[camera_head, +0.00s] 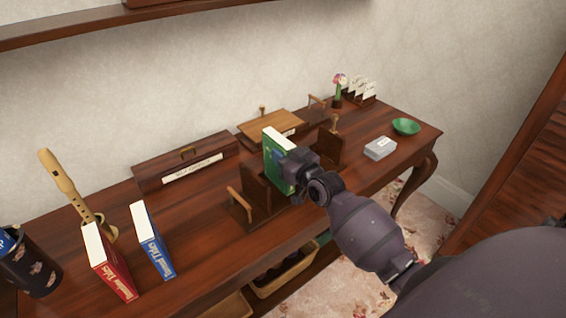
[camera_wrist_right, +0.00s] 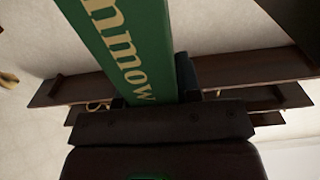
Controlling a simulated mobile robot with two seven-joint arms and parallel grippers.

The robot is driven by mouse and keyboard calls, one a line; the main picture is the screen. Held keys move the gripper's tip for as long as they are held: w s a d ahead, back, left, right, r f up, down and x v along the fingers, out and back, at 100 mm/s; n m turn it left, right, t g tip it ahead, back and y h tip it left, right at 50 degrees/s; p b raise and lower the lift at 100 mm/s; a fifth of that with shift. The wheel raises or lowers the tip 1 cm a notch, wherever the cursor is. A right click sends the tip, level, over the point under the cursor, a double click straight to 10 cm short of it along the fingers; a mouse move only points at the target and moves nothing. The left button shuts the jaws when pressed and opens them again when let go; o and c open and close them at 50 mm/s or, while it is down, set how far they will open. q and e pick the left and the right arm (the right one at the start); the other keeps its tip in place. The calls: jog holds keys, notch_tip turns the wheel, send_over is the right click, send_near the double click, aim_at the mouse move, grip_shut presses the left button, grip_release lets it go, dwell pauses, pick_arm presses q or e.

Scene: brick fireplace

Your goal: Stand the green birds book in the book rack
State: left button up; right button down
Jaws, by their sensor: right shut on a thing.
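The green book (camera_head: 274,160) is upright and slightly tilted in the head view, between the two end panels of the dark wooden book rack (camera_head: 256,192). My right gripper (camera_head: 293,167) is shut on the book from its front side. In the right wrist view the green spine (camera_wrist_right: 128,40) with gold lettering rises from the gripper (camera_wrist_right: 160,112). The lower edge of the book is partly hidden by the gripper and rack, so I cannot tell whether it touches the rack base. My left gripper is not in view.
A red book (camera_head: 108,262) and a blue book (camera_head: 153,240) stand at the left, near a recorder (camera_head: 62,178) and a dark cup (camera_head: 30,265). A long wooden box (camera_head: 185,163) lies behind. A grey box (camera_head: 380,148) and green bowl (camera_head: 406,127) are at the right.

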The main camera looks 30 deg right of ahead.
jog(key=shift+f+b, duration=0.3)
jog(key=shift+f, duration=1.25)
jog(key=c, duration=0.8)
grip_release()
jog(key=shift+r, duration=0.1)
jog(key=s+d, duration=0.1)
jog(key=s, duration=1.1)
jog(key=s+a+f+g, duration=0.3)
jog(key=s+a+f, duration=0.1)
jog(key=s+f, duration=0.4)
jog(key=s+a+f+g+h, duration=0.1)
jog(key=s+a+f+g, duration=0.3)
jog(key=s+f, duration=0.5)
jog(key=shift+s+a+f+p, duration=0.2)
jog(key=shift+s+p, duration=0.2)
jog(key=shift+s, duration=0.2)
